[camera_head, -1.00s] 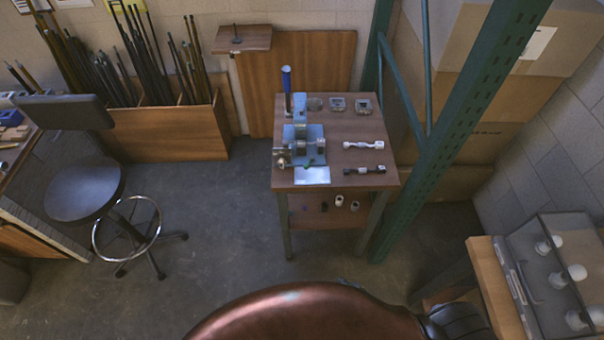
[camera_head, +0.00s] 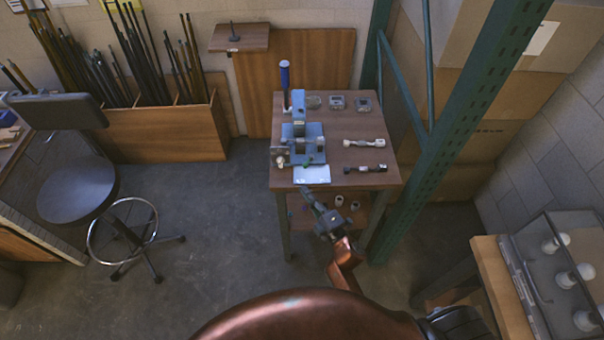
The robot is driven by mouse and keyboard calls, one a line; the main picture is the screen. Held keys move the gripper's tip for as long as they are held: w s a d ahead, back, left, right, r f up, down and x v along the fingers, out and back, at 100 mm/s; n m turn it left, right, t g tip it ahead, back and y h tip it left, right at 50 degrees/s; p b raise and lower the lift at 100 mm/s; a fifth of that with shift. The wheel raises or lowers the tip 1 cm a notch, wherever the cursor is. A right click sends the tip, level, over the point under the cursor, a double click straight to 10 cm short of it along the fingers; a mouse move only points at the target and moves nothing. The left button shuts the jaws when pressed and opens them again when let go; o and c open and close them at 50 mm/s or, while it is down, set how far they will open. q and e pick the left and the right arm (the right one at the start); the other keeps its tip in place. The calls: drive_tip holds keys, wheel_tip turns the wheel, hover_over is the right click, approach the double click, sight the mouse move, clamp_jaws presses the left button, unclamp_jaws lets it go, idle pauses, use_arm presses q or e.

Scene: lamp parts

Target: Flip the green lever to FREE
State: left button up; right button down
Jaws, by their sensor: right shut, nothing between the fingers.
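A blue press-like fixture (camera_head: 300,125) stands on the left part of a small wooden table, with a tall blue-handled lever (camera_head: 285,76) upright at its back. A small dark green piece (camera_head: 319,158) shows at the fixture's front right, and it may be the green lever. It is too small to tell its setting or read any FREE mark. My right gripper (camera_head: 308,190) is shut and empty at the table's front edge, below the pale sheet (camera_head: 312,174) in the picture and apart from the green piece. My left gripper is not in view.
The table (camera_head: 375,128) also holds two shaft-like parts (camera_head: 364,142) and several small metal parts at the back. A green rack post (camera_head: 455,135) rises close on the right. A stool (camera_head: 78,190) stands left. A bench with bulbs (camera_head: 492,265) is at lower right.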

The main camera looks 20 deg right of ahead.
sight(302, 176)
drive_tip(key=x, duration=1)
drive_tip(key=shift+s+d+f, duration=0.1)
drive_tip(key=shift+d+f, duration=0.1)
drive_tip(key=shift+d, duration=0.8)
drive_tip(key=shift+s+d+f, duration=0.1)
drive_tip(key=shift+d+f, duration=0.15)
drive_tip(key=shift+d, duration=0.7)
